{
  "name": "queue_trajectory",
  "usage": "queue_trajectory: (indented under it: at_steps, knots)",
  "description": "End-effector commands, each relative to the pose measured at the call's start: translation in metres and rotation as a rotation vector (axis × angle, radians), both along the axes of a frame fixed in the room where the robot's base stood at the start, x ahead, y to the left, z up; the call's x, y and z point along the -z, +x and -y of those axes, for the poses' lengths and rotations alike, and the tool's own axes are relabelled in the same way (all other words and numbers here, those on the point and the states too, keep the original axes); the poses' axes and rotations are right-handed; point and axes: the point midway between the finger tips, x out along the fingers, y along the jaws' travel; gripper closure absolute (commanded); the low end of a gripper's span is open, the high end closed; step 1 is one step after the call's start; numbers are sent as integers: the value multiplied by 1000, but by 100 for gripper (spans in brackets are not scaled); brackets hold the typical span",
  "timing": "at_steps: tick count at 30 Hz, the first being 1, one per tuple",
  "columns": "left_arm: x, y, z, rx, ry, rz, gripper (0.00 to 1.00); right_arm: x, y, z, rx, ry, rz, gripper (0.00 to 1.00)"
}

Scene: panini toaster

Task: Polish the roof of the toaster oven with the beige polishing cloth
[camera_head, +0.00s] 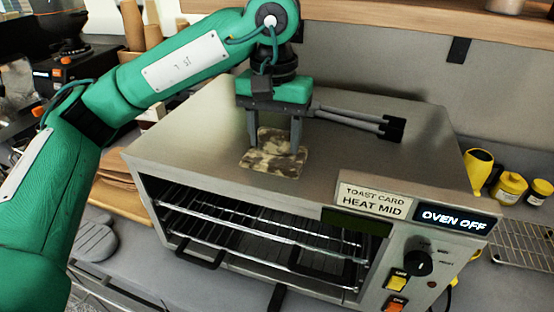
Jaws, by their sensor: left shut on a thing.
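The toaster oven (400,158) stands on the counter with a bare metal roof and an open front that shows wire racks. The beige polishing cloth (262,160), blotched with brown, is on the roof near its middle front. Part of it stands up between the fingers and part lies flat toward the front. My left gripper (274,148) points down from above and is shut on the cloth, with its fingertips close to the roof. My right gripper is not in view.
Dark-tipped tongs (360,120) lie on the roof, right of my left gripper. A shelf (400,18) overhangs at the back. Yellow jars (509,187) and a wire rack (525,245) stand right of the oven. The roof's right side is clear.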

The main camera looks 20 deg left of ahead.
Motion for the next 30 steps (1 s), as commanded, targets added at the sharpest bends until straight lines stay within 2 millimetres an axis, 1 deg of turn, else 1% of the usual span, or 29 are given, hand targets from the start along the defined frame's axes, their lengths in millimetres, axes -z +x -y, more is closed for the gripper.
queue_trajectory:
  at_steps: [3, 5, 15, 20, 27, 30]
  knots:
    - [0, 0, -12, -3, 1, 0, 70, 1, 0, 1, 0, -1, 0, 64]
    - [-1, 0, -15, -1, 1, 0, 70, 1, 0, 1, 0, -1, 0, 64]
    - [-1, 0, -15, 1, 0, 1, 70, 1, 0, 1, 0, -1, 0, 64]
    - [-1, 0, -7, 2, 0, 1, 70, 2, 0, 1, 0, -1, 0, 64]
    - [1, -1, 16, 2, 0, 1, 70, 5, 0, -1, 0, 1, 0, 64]
    - [1, -1, 23, 3, 0, 1, 70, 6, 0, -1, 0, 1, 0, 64]
